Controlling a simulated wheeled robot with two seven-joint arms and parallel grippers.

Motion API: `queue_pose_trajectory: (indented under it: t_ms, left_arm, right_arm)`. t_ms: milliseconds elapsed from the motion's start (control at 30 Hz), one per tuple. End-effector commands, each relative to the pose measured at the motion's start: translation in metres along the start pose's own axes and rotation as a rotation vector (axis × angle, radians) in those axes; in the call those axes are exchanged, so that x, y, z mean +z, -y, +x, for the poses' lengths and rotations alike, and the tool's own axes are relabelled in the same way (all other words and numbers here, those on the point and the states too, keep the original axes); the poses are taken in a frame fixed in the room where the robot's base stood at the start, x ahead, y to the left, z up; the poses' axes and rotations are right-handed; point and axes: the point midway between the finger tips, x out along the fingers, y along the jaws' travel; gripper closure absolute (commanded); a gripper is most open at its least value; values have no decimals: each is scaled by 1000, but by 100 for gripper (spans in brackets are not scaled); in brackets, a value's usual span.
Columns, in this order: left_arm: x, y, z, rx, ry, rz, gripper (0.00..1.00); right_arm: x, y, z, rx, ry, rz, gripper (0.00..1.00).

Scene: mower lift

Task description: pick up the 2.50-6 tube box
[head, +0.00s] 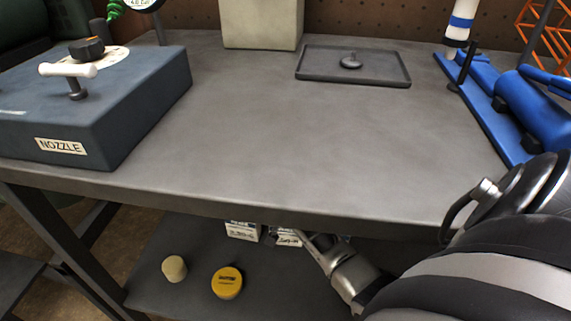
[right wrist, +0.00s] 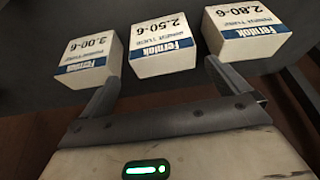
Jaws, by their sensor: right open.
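The 2.50-6 tube box (right wrist: 164,45) is a white carton with a blue Ferniok band, in the middle of three similar boxes in the right wrist view, its lettering upside down. In the head view it appears as the partly covered carton (head: 289,238) under the bench top's front edge. My right gripper (right wrist: 163,78) is open and empty. Its two fingers point at the 2.50-6 box, one toward each side of its near end; I cannot tell whether they touch it. In the head view this gripper (head: 303,238) reaches under the bench. My left gripper is not in view.
The 3.00-6 box (right wrist: 90,60) and the 2.80-6 box (right wrist: 247,30) flank it closely. On the lower shelf (head: 200,297) are a yellow tin (head: 227,283) and a pale cylinder (head: 174,268). The bench top (head: 250,130) overhangs. It carries a NOZZLE box (head: 95,110) and a tray (head: 320,68).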

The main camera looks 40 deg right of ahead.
Motion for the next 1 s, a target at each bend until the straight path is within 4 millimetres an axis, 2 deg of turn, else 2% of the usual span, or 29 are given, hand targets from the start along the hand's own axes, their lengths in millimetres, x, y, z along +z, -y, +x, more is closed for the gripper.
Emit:
queue_pose_trajectory:
  t_ms: [33, 100, 367, 633, 733, 967, 1000]
  left_arm:
    - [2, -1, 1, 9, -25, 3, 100]
    - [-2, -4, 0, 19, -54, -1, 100]
    - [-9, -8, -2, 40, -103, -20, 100]
    - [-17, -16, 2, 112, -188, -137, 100]
    - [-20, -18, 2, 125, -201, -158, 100]
    - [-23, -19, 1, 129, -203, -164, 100]
    - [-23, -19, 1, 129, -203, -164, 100]
  right_arm:
    - [1, 0, 16, 1, -1, 0, 0]
    - [1, 0, 26, 1, -1, 0, 0]
    - [0, 0, 44, 0, -2, -1, 0]
    - [-1, 3, 84, 0, -2, 0, 0]
    - [-2, 3, 89, 0, -1, 0, 0]
    - [-3, 3, 88, -1, -2, 0, 0]
    - [-3, 3, 88, -1, -2, -1, 8]
